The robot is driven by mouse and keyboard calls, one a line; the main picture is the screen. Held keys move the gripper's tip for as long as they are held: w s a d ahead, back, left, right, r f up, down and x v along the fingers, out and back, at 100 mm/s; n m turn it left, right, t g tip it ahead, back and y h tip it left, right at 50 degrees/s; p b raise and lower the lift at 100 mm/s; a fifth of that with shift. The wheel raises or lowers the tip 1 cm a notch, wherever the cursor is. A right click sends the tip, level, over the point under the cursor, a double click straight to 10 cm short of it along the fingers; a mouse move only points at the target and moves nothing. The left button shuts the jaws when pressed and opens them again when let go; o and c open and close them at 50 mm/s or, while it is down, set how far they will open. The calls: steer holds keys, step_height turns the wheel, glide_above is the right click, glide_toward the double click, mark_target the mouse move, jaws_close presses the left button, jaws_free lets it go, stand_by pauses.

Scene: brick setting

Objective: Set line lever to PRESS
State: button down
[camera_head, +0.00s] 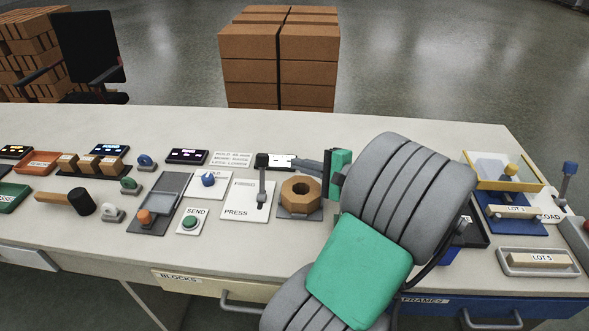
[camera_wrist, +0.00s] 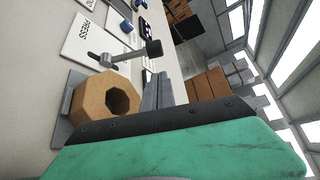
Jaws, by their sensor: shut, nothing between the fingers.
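The line lever (camera_head: 262,185) is a grey stem with a black knob on a white plate (camera_head: 238,208) marked PRESS at its near left; the far label is too small to read. The stem stands up from its slot, and I cannot tell which setting it is at. In the wrist view the lever (camera_wrist: 126,56) lies just beyond the fingertips, with its knob (camera_wrist: 154,48) clear of them. My gripper (camera_head: 298,164) is shut and empty, right of the knob, pointing left. Its grey fingers also show in the wrist view (camera_wrist: 157,86).
A wooden octagonal ring (camera_head: 301,191) stands on a grey base right of the lever, close below my fingers. A blue-knobbed control (camera_head: 208,179) and a green SEND button (camera_head: 190,223) sit to the left.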

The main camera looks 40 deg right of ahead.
mark_target(263, 175)
steer(key=b+x, duration=0.2)
steer(key=x, duration=0.6)
steer(key=shift+w+a+b, duration=0.2)
steer(key=shift+w+b, duration=0.1)
steer(key=shift+w, duration=0.05)
steer(key=shift+f, duration=0.1)
